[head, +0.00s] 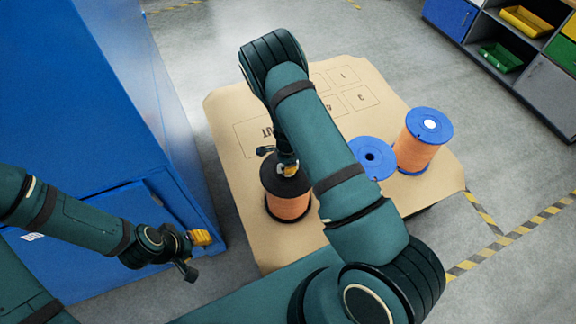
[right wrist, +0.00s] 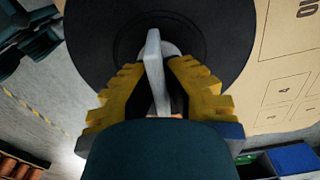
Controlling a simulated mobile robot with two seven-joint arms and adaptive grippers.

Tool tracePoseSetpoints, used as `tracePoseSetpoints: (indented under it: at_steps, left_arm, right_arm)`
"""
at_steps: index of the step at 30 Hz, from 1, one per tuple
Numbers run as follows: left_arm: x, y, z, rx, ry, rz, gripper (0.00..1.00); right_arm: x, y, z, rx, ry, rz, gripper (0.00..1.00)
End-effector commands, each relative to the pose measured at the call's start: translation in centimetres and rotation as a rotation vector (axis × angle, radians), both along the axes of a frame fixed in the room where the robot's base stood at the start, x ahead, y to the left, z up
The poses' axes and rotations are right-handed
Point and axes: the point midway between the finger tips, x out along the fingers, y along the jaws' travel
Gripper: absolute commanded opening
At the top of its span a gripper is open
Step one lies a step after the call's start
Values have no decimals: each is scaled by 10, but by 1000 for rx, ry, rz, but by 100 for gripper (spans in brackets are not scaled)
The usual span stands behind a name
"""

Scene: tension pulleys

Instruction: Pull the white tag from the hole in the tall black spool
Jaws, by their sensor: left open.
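The tall black spool (head: 288,205), with black flanges and orange winding, stands upright on the tan board. My right gripper (head: 284,160) points down over its top, partly hidden by my right arm. In the right wrist view the black flange (right wrist: 95,45) fills the upper middle. The tag's lower end and the hole are mostly hidden. My left gripper (head: 196,254) is open and empty, left of the board.
Two blue-flanged orange spools stand right of the black one: one with an open centre hole (head: 372,155), one with a white centre (head: 424,135). A blue cabinet (head: 110,80) rises at left. Shelves with bins (head: 500,57) stand at upper right.

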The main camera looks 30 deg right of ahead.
Motion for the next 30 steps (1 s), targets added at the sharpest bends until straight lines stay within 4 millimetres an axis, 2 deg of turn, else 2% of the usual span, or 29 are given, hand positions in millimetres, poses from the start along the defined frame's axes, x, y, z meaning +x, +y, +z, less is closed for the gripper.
tracePoseSetpoints:
  at_steps: [30]
  left_arm:
    - [0,0,12,0,0,0,47]
  right_arm:
    - [0,0,15,0,1,0,0]
